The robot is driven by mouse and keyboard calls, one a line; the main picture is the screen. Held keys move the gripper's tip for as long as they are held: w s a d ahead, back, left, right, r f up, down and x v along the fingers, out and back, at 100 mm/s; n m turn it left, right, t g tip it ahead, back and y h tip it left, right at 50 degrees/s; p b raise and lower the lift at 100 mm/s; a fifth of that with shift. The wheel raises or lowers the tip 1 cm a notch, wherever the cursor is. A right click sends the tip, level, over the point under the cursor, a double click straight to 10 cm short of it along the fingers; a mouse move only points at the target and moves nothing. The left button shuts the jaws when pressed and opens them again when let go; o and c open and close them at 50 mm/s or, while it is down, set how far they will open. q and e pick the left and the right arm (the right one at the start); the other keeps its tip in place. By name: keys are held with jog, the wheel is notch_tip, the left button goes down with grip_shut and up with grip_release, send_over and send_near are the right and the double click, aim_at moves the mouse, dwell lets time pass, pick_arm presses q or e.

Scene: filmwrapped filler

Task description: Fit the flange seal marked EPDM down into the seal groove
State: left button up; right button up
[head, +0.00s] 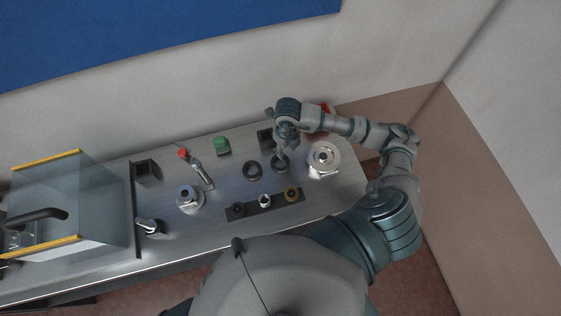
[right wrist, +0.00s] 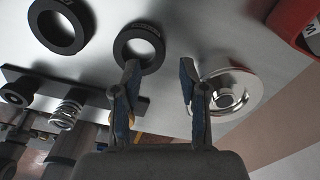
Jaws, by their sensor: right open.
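Two black ring seals lie flat on the grey bench, a left one (head: 252,177) and a right one (head: 280,170). In the right wrist view the left ring (right wrist: 36,20) and right ring (right wrist: 121,52) carry faint print too small to read, so I cannot tell which is EPDM. A round silver flange (head: 313,166), with circular steps around its centre, stands to the right; it also shows in the right wrist view (right wrist: 252,93). My right gripper (right wrist: 160,68) is open and empty above the bench, its left finger overlapping the right ring's edge in view. My left gripper is not seen.
A dark rack (head: 250,209) with several fittings lies in front of the rings. A red-handled clamp (head: 197,170), a round fitting (head: 188,203) and a green button box (head: 222,147) stand left. A red object (right wrist: 291,22) sits behind the flange. A clear guard (head: 95,200) covers the left end.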

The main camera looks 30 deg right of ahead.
aim_at(286, 157)
notch_tip(286, 157, down, 6)
jog(key=shift+s+r+p, duration=0.15)
jog(key=shift+p, duration=0.45)
grip_shut()
